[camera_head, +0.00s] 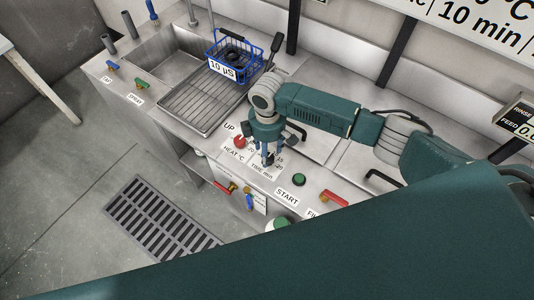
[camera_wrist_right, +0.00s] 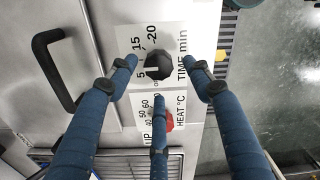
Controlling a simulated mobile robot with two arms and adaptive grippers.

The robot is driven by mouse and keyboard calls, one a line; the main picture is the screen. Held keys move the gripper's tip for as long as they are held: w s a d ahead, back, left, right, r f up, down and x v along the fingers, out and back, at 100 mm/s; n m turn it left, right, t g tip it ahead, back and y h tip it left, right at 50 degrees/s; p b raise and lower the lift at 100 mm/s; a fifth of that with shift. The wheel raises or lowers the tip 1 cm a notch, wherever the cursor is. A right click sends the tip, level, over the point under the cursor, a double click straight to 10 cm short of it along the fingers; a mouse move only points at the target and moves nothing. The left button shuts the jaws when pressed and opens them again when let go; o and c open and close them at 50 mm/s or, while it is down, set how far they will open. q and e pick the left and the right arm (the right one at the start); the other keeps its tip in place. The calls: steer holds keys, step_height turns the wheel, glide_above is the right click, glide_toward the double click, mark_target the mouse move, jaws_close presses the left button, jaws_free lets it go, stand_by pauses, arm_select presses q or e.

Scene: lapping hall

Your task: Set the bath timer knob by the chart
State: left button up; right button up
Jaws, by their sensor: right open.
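The timer knob (camera_wrist_right: 158,66) is round and black. It sits on a white dial plate (camera_wrist_right: 181,42) marked "TIME min", with 5, 15 and 20 readable. Its exact setting is unclear. My right gripper (camera_head: 267,158) is over this dial in the head view and covers much of it. In the right wrist view its blue fingers (camera_wrist_right: 159,78) are open, spread to the left, right and below the knob, with gaps visible. The chart (camera_head: 465,18) on the wall is partly cut off; "°C" and "10 min" are readable. My left gripper is not in view.
The red heat knob (camera_wrist_right: 169,121) is beside the timer dial. A green START button (camera_head: 299,180) and red-handled valves (camera_head: 226,187) are near the front edge. A blue basket (camera_head: 234,58) labelled "10 µS" stands by the sink (camera_head: 170,50). A black handle (camera_wrist_right: 57,70) is left of the dial.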

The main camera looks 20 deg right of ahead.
step_height(320, 180, up, 9)
steer(key=shift+r, duration=0.2)
steer(key=shift+a, duration=0.1)
stand_by(0.5)
